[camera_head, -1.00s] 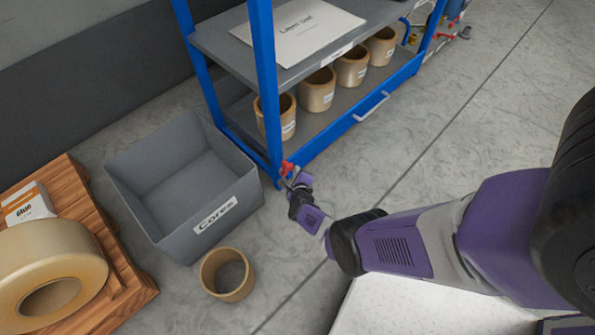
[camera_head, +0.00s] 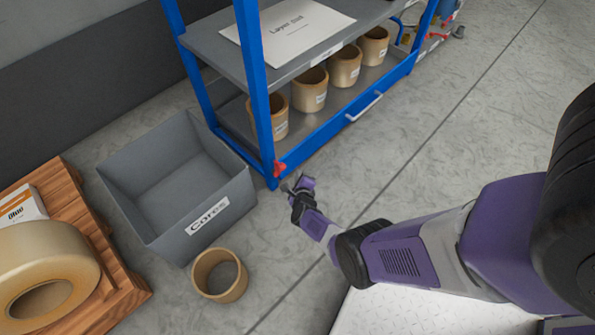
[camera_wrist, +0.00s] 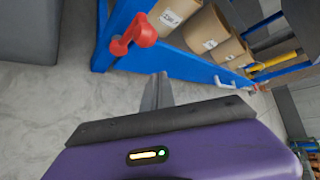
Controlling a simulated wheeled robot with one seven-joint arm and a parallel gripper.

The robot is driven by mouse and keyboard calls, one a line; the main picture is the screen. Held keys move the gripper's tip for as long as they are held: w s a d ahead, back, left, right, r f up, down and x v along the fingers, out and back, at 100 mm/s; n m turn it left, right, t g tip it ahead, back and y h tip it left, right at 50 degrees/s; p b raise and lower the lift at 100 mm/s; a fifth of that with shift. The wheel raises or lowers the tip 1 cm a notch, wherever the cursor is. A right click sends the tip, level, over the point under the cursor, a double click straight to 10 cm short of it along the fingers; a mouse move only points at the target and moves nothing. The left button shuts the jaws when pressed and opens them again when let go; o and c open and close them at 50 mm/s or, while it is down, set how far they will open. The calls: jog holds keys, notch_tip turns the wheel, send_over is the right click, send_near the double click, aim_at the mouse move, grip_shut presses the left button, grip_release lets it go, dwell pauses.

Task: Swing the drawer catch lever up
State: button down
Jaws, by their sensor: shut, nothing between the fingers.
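The red catch lever (camera_head: 280,168) sits low on the blue rack's front corner post, at the left end of the drawer (camera_head: 345,125). In the wrist view the lever (camera_wrist: 133,33) shows as a short red bar with two rounded ends, above and left of my fingers. I cannot tell its exact angle. My gripper (camera_head: 287,186) is shut and empty, just in front of and below the lever. In the wrist view the fingers of my gripper (camera_wrist: 160,82) are together, with a gap between them and the lever.
The drawer holds several tan cores (camera_head: 312,90) and has a pale handle (camera_head: 364,107). A grey bin (camera_head: 240,190) labelled Cores stands left of the rack. One loose core (camera_head: 220,275) is on the floor before it. A wooden pallet (camera_head: 125,285) is at far left.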

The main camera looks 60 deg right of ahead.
jog(key=s+a+r+p, duration=0.2)
jog(key=s+a+p, duration=0.1)
jog(key=a, duration=0.3)
jog(key=shift+s+p, duration=0.4)
jog(key=shift+p, duration=0.05)
jog(key=shift+a, duration=0.1)
